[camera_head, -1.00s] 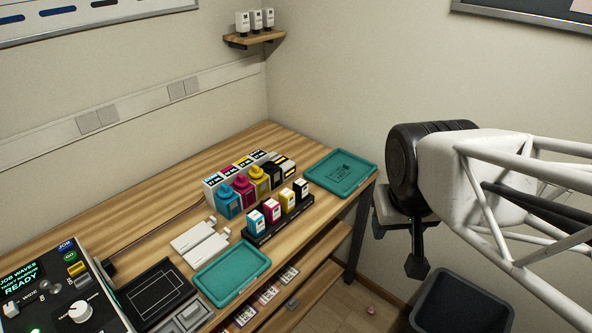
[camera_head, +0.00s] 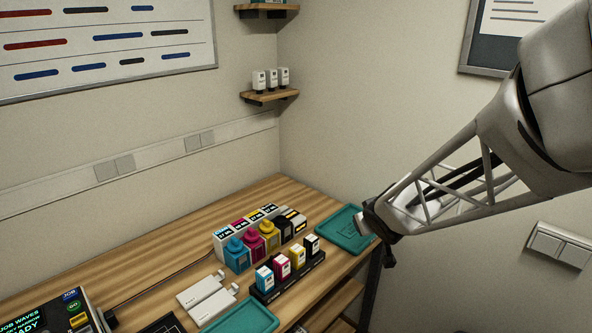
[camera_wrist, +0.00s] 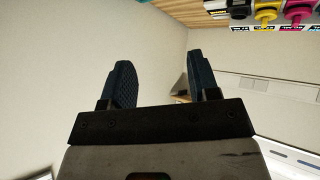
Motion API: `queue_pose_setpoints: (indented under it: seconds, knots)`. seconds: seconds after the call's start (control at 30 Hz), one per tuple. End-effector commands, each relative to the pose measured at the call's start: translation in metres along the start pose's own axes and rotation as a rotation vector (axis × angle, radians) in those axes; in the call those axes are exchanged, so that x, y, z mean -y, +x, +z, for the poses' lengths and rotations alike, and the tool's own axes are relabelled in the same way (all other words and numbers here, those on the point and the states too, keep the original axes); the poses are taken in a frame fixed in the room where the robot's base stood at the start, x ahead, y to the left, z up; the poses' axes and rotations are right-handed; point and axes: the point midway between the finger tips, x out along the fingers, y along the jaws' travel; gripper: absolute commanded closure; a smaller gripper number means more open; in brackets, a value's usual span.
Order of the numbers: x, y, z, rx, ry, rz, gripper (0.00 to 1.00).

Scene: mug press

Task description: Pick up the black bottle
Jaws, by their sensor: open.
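The black bottle (camera_head: 285,229) stands in the head view at the right end of a row of ink bottles, beside the yellow bottle (camera_head: 269,234). Magenta (camera_head: 253,243) and cyan (camera_head: 236,254) bottles are further left. The black bottle's lower part is partly hidden by the cartridges in front. My gripper (camera_head: 388,250) is right of the bottles, near the far teal tray, apart from the black bottle. In the wrist view my gripper (camera_wrist: 160,82) is open, with nothing between its fingers. The wrist view shows the yellow and magenta bottles at the top right.
A black rack (camera_head: 290,281) of small ink cartridges stands in front of the bottles. Label-marked boxes (camera_head: 246,222) stand behind them. The far teal tray (camera_head: 331,228) is to the right, and another teal tray (camera_head: 240,318) is at the front. The wall (camera_head: 200,215) rises behind the table.

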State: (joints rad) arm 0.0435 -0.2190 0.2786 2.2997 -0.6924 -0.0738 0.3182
Motion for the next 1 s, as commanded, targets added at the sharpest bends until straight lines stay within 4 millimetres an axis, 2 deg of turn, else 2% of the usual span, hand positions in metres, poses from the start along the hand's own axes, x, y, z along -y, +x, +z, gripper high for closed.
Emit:
queue_pose_setpoints:
  seconds: [0.03, 0.2, 0.5, 0.7, 1.0]
  knots:
    - [0.003, 0.015, -0.002, -0.022, -0.015, -0.024, 0.45]
    - [0.020, 0.057, -0.007, -0.109, -0.063, -0.125, 0.45]
    - [0.060, 0.120, -0.002, -0.240, -0.115, -0.360, 0.45]
    - [0.085, 0.145, 0.009, -0.294, -0.124, -0.505, 0.45]
    - [0.097, 0.154, 0.015, -0.318, -0.124, -0.579, 0.45]
